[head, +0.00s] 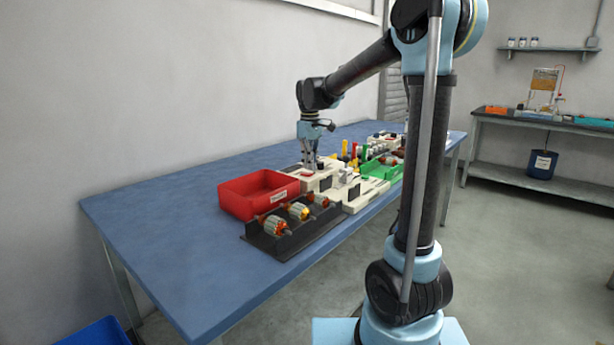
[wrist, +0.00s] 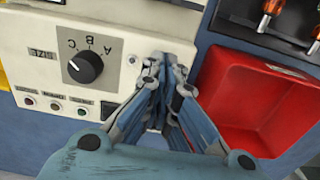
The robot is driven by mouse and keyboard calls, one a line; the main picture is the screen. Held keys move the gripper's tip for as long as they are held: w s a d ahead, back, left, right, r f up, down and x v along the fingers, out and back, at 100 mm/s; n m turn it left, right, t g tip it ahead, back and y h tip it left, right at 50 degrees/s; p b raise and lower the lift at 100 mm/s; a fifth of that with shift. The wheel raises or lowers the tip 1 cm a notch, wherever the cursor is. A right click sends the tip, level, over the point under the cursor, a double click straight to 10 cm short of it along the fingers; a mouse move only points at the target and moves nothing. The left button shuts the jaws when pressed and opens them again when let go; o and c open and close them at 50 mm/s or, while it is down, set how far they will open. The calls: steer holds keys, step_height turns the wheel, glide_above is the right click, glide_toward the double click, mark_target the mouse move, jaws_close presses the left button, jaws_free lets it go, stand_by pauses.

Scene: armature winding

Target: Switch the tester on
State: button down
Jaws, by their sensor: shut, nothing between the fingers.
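The tester (head: 322,183) is a cream-white box on the blue table, just behind the red bin. In the wrist view its panel (wrist: 120,35) fills the upper left. The panel carries a black rotary knob (wrist: 85,67) marked A, B, C and SIZE, with a row of small round buttons or lamps below it. My gripper (head: 310,168) points down over the tester. In the wrist view my gripper (wrist: 165,62) has its fingertips together and empty, at the panel's right part beside the knob. The fingers hide the panel under them; contact cannot be told. No power switch is clearly visible.
A red bin (head: 235,203) stands close to the tester, right of my fingers in the wrist view. A black rack (head: 278,246) with several armatures lies in front. A green tray (head: 378,174) and tools crowd the far side. The table's near left end is clear.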

mark_target(310, 174)
steer(key=shift+f, duration=1)
stand_by(0.8)
steer(key=shift+r, duration=3.5)
steer(key=s+d+f+m, duration=0.1)
steer(key=s+d, duration=0.3)
steer(key=s, duration=0.1)
steer(key=s+d+f+m, duration=0.2)
steer(key=s+d, duration=0.3)
steer(key=s+d+f+m+t, duration=0.1)
steer(key=s+d+f, duration=0.1)
steer(key=s+d, duration=0.3)
steer(key=shift+s+f+m, duration=0.25)
steer(key=shift+s+m, duration=0.15)
steer(key=s+d+f+m, duration=0.2)
steer(key=s+d+f, duration=0.1)
steer(key=s+f, duration=0.4)
steer(key=s+d+f+m+t, duration=0.1)
steer(key=s+d+f+m, duration=0.2)
steer(key=s+f, duration=0.5)
steer(key=shift+s+d+f, duration=0.15)
steer(key=shift+s+d, duration=0.35)
steer(key=shift+d, duration=0.3)
